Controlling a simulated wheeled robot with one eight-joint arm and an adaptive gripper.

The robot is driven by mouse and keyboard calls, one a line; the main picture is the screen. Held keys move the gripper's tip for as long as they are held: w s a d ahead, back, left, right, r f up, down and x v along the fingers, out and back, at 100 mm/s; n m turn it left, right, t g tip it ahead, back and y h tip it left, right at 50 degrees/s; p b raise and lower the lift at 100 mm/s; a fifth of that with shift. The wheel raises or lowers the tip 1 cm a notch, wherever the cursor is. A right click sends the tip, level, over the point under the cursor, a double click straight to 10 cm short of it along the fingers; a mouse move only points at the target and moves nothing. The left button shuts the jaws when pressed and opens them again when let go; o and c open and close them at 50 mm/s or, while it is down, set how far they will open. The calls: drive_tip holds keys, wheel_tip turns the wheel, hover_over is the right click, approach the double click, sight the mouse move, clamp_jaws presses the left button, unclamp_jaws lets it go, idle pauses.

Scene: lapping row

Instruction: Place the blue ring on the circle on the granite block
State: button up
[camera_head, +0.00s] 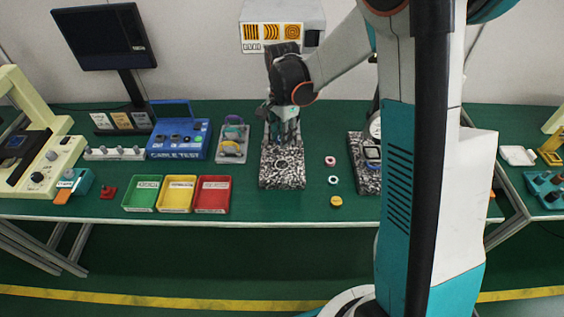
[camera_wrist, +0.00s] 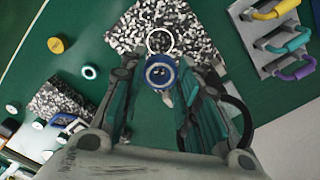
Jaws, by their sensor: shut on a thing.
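The speckled granite block (camera_head: 283,181) lies on the green table, and it also shows in the wrist view (camera_wrist: 190,27). A pale circle (camera_wrist: 160,41) is marked on its top, and it shows faintly in the head view (camera_head: 282,165). My gripper (camera_head: 284,118) is over the block's far part. In the wrist view my gripper (camera_wrist: 158,76) is shut on the blue ring (camera_wrist: 159,73). The ring appears just beside the circle in that view and does not cover it. Its height above the block is hard to tell. In the head view the gripper hides the ring.
Right of the block lie a pink ring (camera_head: 330,161), a white-and-teal ring (camera_head: 333,180) and a yellow piece (camera_head: 336,201). A second granite block (camera_head: 367,181) is partly behind my arm. Green (camera_head: 142,194), yellow (camera_head: 176,194) and red (camera_head: 211,195) trays stand left. A rack of coloured handles (camera_head: 233,144) is close left.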

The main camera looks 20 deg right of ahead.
sight(282, 165)
wheel_tip(282, 165, down, 11)
drive_tip(key=b, duration=0.3)
drive_tip(key=shift+f, duration=0.15)
drive_tip(key=o, duration=1)
drive_tip(key=shift+c, duration=0.2)
drive_tip(key=shift+r, duration=0.2)
wheel_tip(282, 165, up, 12)
drive_tip(key=p, duration=0.4)
drive_tip(key=s+r+n+t, duration=0.3)
drive_tip(key=s+r+n, duration=0.4)
drive_tip(key=s+r, duration=0.55)
drive_tip(key=s+r+n+t, duration=0.3)
drive_tip(key=s+n, duration=0.4)
drive_tip(key=s, duration=0.3)
drive_tip(key=shift+s+r+t, duration=0.3)
drive_tip(key=shift+r+t, duration=0.05)
drive_tip(key=shift+t, duration=0.25)
